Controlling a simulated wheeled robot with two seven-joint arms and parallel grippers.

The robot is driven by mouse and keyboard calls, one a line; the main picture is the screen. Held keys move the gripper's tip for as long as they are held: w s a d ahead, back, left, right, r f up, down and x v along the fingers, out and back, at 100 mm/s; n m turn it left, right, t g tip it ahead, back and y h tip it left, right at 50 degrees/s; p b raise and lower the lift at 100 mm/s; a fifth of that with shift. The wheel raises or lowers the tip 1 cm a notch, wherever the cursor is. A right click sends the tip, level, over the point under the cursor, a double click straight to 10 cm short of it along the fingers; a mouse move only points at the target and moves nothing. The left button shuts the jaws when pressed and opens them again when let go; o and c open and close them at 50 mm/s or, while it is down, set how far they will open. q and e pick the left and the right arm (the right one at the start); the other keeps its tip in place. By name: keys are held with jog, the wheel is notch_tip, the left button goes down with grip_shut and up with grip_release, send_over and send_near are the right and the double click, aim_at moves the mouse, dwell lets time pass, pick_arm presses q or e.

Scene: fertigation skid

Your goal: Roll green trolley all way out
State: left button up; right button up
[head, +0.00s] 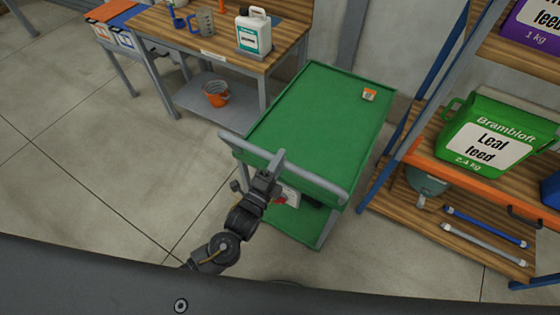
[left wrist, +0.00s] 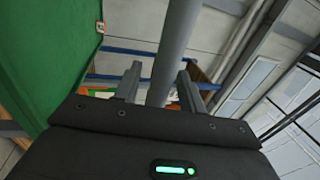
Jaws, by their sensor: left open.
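The green trolley (head: 315,110) stands between the workbench and the shelf rack, with its grey push handle (head: 318,184) on the near side. Its green top also shows at the left of the left wrist view (left wrist: 45,60). My left gripper (head: 272,162) is at the handle, near its middle. In the left wrist view the grey bar (left wrist: 177,45) runs between the two spread fingers of the open gripper (left wrist: 158,85). The fingers are not closed on it. My right gripper is not in view.
A small orange-and-white box (head: 369,95) sits on the trolley top. The wooden workbench (head: 165,32) stands at the back left, with an orange bucket (head: 216,93) on its lower shelf. The shelf rack (head: 400,155) stands close on the right. Open floor (head: 90,150) lies to the left.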

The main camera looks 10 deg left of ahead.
pick_arm(q)
jog(key=shift+s+a+f, duration=0.2)
jog(key=shift+s, duration=0.2)
jog(key=b+v, duration=0.3)
jog(key=v, duration=0.7)
jog(key=shift+r, duration=0.1)
